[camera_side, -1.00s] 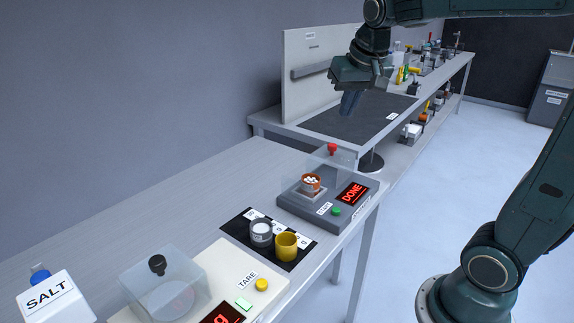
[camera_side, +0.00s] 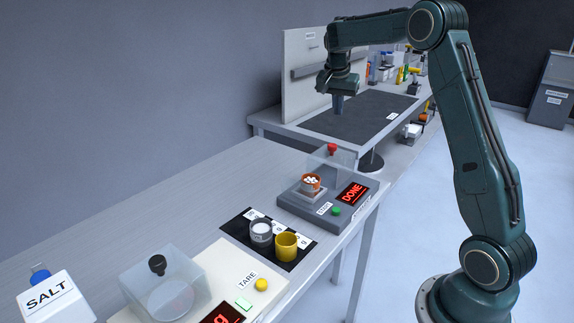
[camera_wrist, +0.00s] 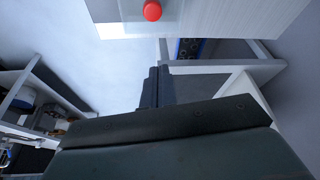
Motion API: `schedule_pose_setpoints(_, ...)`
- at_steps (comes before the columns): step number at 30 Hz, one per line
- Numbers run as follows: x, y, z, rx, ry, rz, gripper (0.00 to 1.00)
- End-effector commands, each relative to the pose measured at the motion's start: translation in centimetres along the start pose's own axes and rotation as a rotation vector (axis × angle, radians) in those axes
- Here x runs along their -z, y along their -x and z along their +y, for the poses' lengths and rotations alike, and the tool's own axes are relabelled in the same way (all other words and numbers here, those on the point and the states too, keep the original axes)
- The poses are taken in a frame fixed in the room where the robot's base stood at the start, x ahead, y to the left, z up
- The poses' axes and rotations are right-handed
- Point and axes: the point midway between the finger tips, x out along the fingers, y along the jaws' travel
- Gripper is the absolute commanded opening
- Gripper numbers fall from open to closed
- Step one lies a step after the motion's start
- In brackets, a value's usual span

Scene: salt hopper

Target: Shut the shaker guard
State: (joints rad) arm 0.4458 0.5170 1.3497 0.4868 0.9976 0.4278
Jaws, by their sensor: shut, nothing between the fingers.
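The grey shaker (camera_side: 297,209) stands at the table's far right end, with a red DONE display (camera_side: 352,193) and a green button (camera_side: 336,211). Its clear guard (camera_side: 343,162) with a red knob (camera_side: 332,148) shows behind the orange cup; I cannot tell exactly how the guard sits. The orange cup (camera_side: 311,186) holds white pieces and stands on the shaker's plate. My gripper (camera_side: 338,107) is shut and empty, pointing down, above and beyond the shaker and apart from the knob. The wrist view shows the red knob (camera_wrist: 152,10) at the top edge, past my shut fingers (camera_wrist: 157,88).
A scale with a clear cover (camera_side: 165,275) and a salt container (camera_side: 55,297) are nearer. A second bench (camera_side: 362,118) stands behind, with bottles at its far end.

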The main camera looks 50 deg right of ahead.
Motion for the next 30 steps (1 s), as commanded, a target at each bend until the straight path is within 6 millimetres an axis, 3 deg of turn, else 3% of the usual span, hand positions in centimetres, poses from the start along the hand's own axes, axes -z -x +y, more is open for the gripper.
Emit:
schedule_pose_setpoints(17, 0.5, -2.0, 0.0, -0.012, -0.024, -0.003, 0.0)
schedule_pose_setpoints(30, 0.5, -7.8, 0.1, -0.013, -0.024, -0.003, 0.0)
